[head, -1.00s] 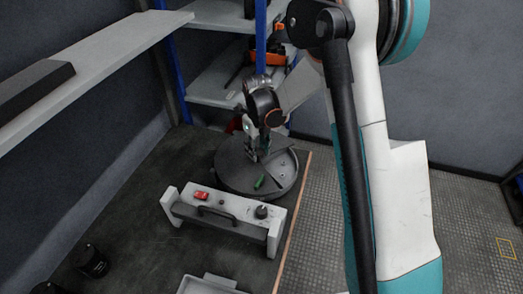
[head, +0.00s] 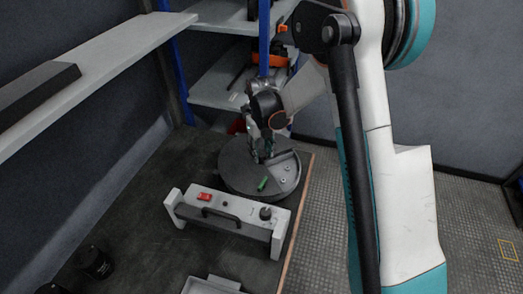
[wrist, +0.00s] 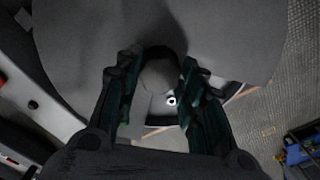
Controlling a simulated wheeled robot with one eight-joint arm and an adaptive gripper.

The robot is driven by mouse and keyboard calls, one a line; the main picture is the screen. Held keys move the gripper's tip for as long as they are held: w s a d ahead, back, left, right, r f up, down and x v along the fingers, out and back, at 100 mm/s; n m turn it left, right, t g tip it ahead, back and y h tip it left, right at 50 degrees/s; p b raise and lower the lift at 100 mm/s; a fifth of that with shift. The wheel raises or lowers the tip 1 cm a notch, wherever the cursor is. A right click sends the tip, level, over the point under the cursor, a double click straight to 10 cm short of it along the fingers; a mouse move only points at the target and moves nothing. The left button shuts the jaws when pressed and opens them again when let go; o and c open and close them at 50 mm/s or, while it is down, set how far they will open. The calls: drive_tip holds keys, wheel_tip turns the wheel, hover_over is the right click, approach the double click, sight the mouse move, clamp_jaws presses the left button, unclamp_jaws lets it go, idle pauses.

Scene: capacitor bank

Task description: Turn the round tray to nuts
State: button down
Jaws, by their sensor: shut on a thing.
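The round tray (head: 235,172) is a dark grey disc with a lighter open section on its right side, standing on the dark bench. My gripper (head: 264,155) reaches down onto the top of the tray near its middle. In the wrist view, my gripper (wrist: 157,85) has its two dark green fingers on either side of a rounded grey knob (wrist: 160,75) on the tray (wrist: 90,40). A small pale ring (wrist: 171,101) shows in a light opening between the fingers. I cannot tell which compartment is exposed.
A white panel box (head: 240,221) with a black handle and a red switch stands in front of the tray. Dark cylinders (head: 95,262) stand at the lower left. A pale shelf (head: 110,65) hangs at the left.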

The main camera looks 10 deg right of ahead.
drive_tip(key=c, duration=1)
unclamp_jaws()
drive_tip(key=shift+c, duration=0.2)
wheel_tip(320, 180, up, 12)
